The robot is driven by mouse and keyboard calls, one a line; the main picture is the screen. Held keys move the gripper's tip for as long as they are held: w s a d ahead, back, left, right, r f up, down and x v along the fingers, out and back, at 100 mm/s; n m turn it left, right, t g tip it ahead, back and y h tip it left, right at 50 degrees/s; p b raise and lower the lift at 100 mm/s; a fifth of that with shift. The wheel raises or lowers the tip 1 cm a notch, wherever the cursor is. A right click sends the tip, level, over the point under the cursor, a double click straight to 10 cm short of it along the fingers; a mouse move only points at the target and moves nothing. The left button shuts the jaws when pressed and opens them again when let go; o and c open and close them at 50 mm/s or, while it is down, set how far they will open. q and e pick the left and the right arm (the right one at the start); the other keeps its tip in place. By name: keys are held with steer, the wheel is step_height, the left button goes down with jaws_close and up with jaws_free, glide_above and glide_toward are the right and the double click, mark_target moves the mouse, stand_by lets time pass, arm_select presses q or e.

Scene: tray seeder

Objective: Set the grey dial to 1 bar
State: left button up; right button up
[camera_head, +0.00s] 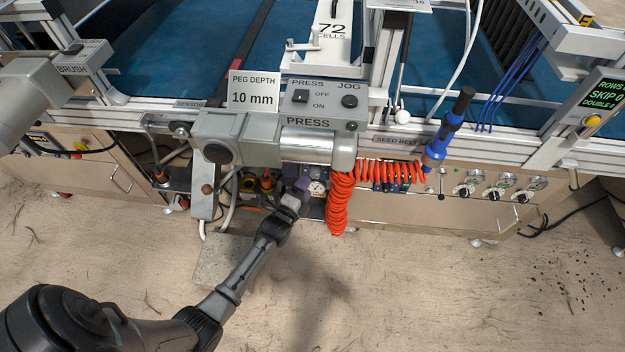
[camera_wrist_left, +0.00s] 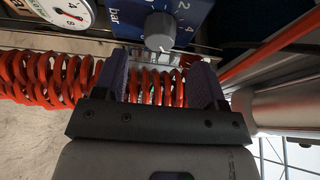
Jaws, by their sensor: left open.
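The grey dial (camera_wrist_left: 160,31) sits on a blue panel (camera_wrist_left: 205,14) marked "bar", at the top middle of the left wrist view. Figures 2 and 4 show beside it; I cannot tell its setting. A round white gauge (camera_wrist_left: 68,14) with a red needle is at the upper left. My left gripper (camera_wrist_left: 161,85) is open, its two fingers pointing toward the dial, which appears between and beyond the fingertips, not gripped. In the head view my left gripper (camera_head: 301,187) is under the press housing, and I cannot make out the dial there. My right gripper is out of view.
A coiled orange hose (camera_head: 340,200) hangs right beside my left gripper and also shows behind its fingers in the left wrist view (camera_wrist_left: 45,80). The grey press housing (camera_head: 265,142) is above. A blue tool (camera_head: 447,130) stands to the right. The floor in front is mostly open.

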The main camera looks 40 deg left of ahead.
mark_target(313, 175)
arm_select(q)
steer(key=w, duration=0.2)
steer(key=w+b, duration=0.1)
steer(key=shift+w+a+f, duration=0.1)
steer(key=shift+w+a, duration=0.25)
steer(key=shift+a, duration=0.05)
steer(key=shift+w+a+b, duration=0.15)
steer(key=shift+w+b, duration=0.35)
steer(key=shift+w, duration=0.3)
steer(key=c, duration=0.9)
